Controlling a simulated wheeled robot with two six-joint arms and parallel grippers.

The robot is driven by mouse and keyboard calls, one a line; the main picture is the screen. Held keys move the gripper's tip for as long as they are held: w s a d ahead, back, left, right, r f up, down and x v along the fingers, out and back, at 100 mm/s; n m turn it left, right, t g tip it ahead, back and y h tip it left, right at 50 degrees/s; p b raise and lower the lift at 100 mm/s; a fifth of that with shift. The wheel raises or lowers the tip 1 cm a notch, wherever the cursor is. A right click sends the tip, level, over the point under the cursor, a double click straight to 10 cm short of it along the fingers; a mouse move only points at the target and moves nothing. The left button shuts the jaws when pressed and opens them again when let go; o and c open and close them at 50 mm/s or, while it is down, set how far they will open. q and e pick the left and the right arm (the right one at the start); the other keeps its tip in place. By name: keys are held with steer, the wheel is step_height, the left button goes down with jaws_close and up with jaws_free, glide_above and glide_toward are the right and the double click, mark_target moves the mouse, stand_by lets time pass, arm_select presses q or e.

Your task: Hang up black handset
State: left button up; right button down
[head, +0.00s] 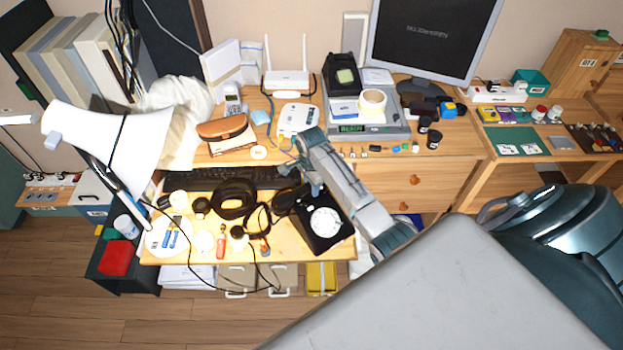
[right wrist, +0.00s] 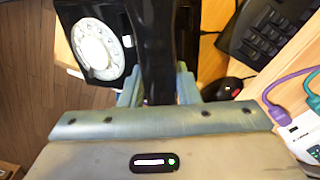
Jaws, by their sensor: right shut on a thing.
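The black dial phone (head: 345,235) with its white dial (head: 325,222) sits near the front right of the pull-out desk shelf. It also shows at the upper left of the right wrist view (right wrist: 118,22). My right gripper (head: 306,184) is just behind and left of the phone. In the right wrist view my right gripper (right wrist: 158,92) is shut on the black handset (right wrist: 157,50), which runs away from me beside the phone. The handset's far end and the phone's cradle are largely hidden, so I cannot tell if they touch. My left gripper is not in view.
A black keyboard (head: 215,178) lies behind, and headphones (head: 234,214) lie left of the phone. A dark mouse (right wrist: 228,88) is right of the gripper in the wrist view. A lamp (head: 100,150) stands at left. Small items crowd the shelf.

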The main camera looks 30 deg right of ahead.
steer(key=shift+f+b, duration=0.45)
steer(key=shift+f, duration=0.6)
steer(key=c, duration=1)
jaws_free()
step_height(320, 180, up, 11)
steer(key=shift+f+b, duration=0.1)
steer(key=shift+b, duration=0.85)
steer(key=shift+s, duration=0.1)
